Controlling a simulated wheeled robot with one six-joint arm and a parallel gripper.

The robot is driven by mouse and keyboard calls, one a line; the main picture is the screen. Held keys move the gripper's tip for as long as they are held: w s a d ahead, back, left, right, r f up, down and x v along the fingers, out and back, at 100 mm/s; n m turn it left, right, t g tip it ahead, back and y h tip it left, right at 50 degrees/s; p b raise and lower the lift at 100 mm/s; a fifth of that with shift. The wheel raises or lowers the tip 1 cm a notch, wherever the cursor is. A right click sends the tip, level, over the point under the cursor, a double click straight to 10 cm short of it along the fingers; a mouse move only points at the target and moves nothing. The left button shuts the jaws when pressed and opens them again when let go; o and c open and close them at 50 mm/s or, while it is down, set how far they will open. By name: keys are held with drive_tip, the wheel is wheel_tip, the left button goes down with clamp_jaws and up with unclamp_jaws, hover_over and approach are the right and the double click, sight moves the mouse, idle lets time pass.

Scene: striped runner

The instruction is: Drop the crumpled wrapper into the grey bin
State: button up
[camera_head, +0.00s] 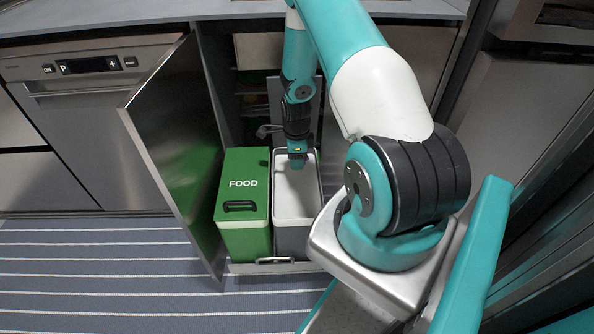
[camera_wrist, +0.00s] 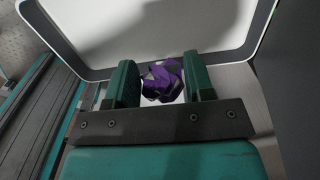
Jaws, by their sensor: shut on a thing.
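The crumpled wrapper (camera_wrist: 163,82) is purple with grey patches. In the wrist view it sits between the two fingers of my gripper (camera_wrist: 162,84), which is shut on it. The grey bin (camera_head: 297,236) stands in the open cabinet, open at the top with a white inside. In the head view my gripper (camera_head: 297,162) points down over the bin's opening; the wrapper cannot be made out there. The bin's pale rim (camera_wrist: 262,28) and inside fill the upper part of the wrist view.
A green bin with a lid marked FOOD (camera_head: 243,190) stands directly left of the grey bin. The open cabinet door (camera_head: 175,140) is further left, before a dishwasher (camera_head: 95,110). A striped runner (camera_head: 100,265) covers the floor.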

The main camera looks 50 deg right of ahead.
drive_tip(key=shift+s+d+f, duration=0.1)
drive_tip(key=shift+f, duration=0.5)
wheel_tip(320, 180, down, 5)
drive_tip(key=b, duration=0.5)
drive_tip(key=shift+f, duration=0.1)
drive_tip(key=o, duration=1)
drive_tip(key=shift+c, duration=0.2)
wheel_tip(320, 180, up, 18)
drive_tip(key=p, duration=0.4)
drive_tip(key=shift+f, duration=0.25)
